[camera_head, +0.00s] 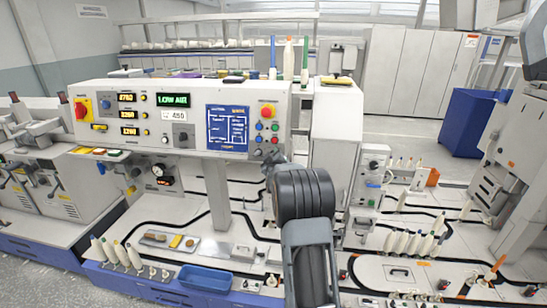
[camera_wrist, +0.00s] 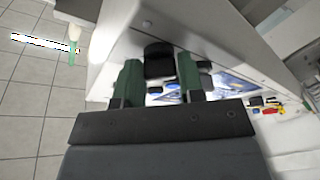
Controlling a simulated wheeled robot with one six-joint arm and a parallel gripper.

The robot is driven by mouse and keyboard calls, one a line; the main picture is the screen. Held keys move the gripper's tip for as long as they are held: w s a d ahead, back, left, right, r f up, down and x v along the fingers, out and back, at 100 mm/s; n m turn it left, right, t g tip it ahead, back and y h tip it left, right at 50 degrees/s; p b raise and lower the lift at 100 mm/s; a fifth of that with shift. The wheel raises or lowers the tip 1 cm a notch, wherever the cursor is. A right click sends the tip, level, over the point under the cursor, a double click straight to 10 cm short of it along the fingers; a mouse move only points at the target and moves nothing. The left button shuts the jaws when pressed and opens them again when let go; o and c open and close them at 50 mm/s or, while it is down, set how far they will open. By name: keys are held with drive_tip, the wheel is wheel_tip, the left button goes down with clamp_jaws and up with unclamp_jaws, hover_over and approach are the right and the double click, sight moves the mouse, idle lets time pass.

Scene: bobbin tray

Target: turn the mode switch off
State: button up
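My gripper (camera_head: 272,161) is at the lower right corner of the white control panel (camera_head: 190,88) in the head view, below its buttons. In the wrist view my gripper (camera_wrist: 159,72) shows two green fingers apart with a gap between them. A black block, perhaps a switch knob (camera_wrist: 158,60), shows between the fingertips; I cannot tell whether they touch it. A black rotary switch (camera_head: 180,136) sits mid-panel, and a red-and-yellow rotary switch (camera_head: 82,109) is at the left end. No readable label shows which is the mode switch. My arm hides the area under the panel's right end.
A red button (camera_head: 267,111) and several coloured buttons sit above my gripper. Bobbins (camera_head: 121,253), a blue tray (camera_head: 205,279) and a metal tray (camera_head: 172,240) lie on the bench below. A post (camera_head: 218,190) supports the panel. A blue bin (camera_head: 468,122) stands at back right.

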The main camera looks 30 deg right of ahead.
drive_tip(key=c, duration=0.5)
drive_tip(key=shift+o, duration=0.2)
drive_tip(key=shift+f+b, duration=0.1)
drive_tip(key=shift+b, duration=0.25)
drive_tip(key=shift+d+r+n+g+y+b, duration=0.1)
drive_tip(key=shift+n+g+y+b, duration=0.35)
drive_tip(key=shift+n, duration=1.1)
drive_tip(key=shift+a+r+n+g+y+b, duration=0.1)
drive_tip(key=shift+n+y+b, duration=0.4)
drive_tip(key=shift+n+b, duration=0.8)
drive_tip(key=shift+d+r+n+g+y+b, duration=0.1)
drive_tip(key=shift+n+g+y+b, duration=0.25)
drive_tip(key=shift+n, duration=1.5)
drive_tip(key=o, duration=0.9)
